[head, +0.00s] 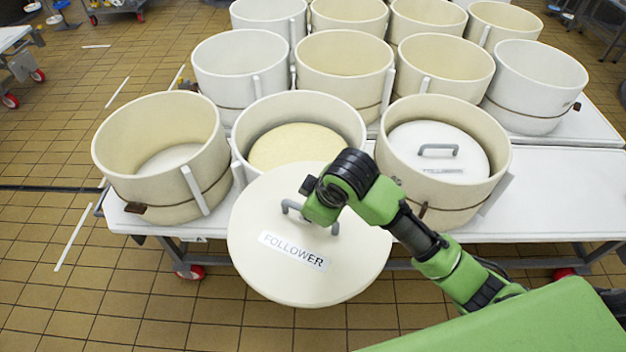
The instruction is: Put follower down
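The follower (270,275) is a round cream disc with a grey handle and a label reading FOLLOWER. It hangs in the air at the table's front edge, overlapping the front of the middle mould. My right gripper (318,212) is at its handle and appears shut on it; the fingertips are partly hidden. The middle front mould (252,118) holds pale yellow cheese (297,146). The right front mould (490,187) has another follower (425,146) with a grey handle inside. The left front mould (110,152) looks empty. My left gripper is not in view.
More round moulds (240,60) stand close together in rows behind. The white table (560,190) has bare surface at the front right. Red caster wheels (190,272) show under the table. The tiled floor (60,320) is open at left.

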